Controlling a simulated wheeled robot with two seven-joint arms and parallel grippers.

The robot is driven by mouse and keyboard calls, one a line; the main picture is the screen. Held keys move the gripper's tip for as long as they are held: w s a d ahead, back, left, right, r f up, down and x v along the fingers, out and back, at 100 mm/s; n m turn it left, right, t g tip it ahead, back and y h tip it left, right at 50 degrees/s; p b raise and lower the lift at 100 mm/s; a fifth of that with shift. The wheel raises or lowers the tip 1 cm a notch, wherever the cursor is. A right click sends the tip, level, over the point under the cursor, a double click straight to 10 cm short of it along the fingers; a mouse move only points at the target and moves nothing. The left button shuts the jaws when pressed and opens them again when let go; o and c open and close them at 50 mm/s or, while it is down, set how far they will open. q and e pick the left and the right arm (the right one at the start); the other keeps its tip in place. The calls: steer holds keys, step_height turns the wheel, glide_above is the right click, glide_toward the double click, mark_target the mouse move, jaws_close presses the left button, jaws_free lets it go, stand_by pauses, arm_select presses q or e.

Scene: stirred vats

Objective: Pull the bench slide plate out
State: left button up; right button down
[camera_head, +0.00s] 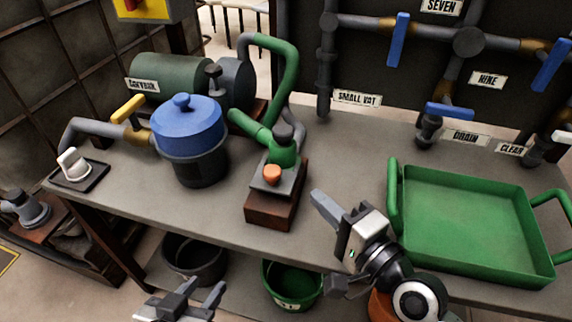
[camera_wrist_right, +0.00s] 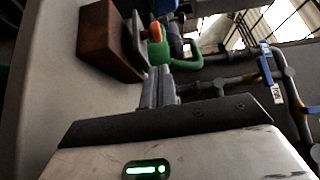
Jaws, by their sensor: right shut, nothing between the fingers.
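A grey slide plate (camera_head: 270,182) with an orange knob (camera_head: 272,174) sits on top of a wooden block on the bench, below a green pipe fitting. In the right wrist view the plate (camera_wrist_right: 138,40) and the orange knob (camera_wrist_right: 154,32) show beyond my fingertips, beside the wooden block. My right gripper (camera_head: 324,205) is shut and empty, over the front of the bench to the right of the block and apart from it. Its closed fingers also show in the right wrist view (camera_wrist_right: 159,78). My left gripper (camera_head: 196,292) is open and empty in front of the bench's front edge, low in the view.
The wooden block (camera_head: 270,210) stands near the bench's front edge. A blue-lidded pot (camera_head: 190,130) stands to its left and a green tray (camera_head: 470,225) to the right, beyond my right arm. A green bucket (camera_head: 292,284) and a dark pot (camera_head: 193,258) are below the bench.

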mark_target(288, 179)
steer(key=shift+r, duration=0.1)
steer(key=shift+a, duration=0.1)
steer(key=x, duration=1)
stand_by(0.3)
